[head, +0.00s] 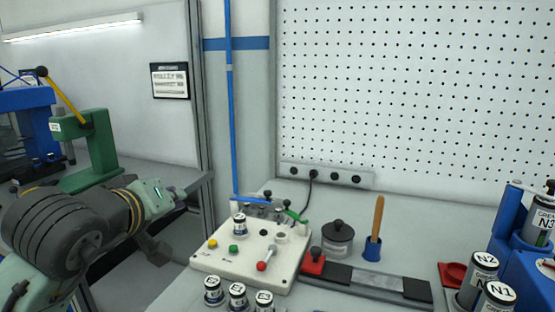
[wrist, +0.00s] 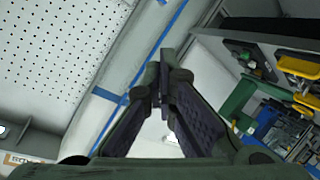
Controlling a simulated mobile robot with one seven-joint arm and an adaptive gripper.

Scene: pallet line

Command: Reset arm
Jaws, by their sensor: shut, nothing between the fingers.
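My arm (head: 75,230) reaches in from the lower left of the head view, in front of a green press-like machine. It is held off to the left of the white workbench. My gripper (wrist: 166,75) shows in the wrist view with its two dark fingers meeting at the tips. Nothing is between them. In the head view the fingers are hard to make out against the grey behind. The gripper appears clear of the objects on the bench.
A white fixture plate (head: 235,262) with coloured knobs and a small can stands on the bench. Several labelled cans (head: 237,295) line its front. A dark lidded pot (head: 338,238), a wooden-handled tool (head: 376,225) and a blue rack (head: 510,225) stand further right. A pegboard (head: 420,90) backs the bench.

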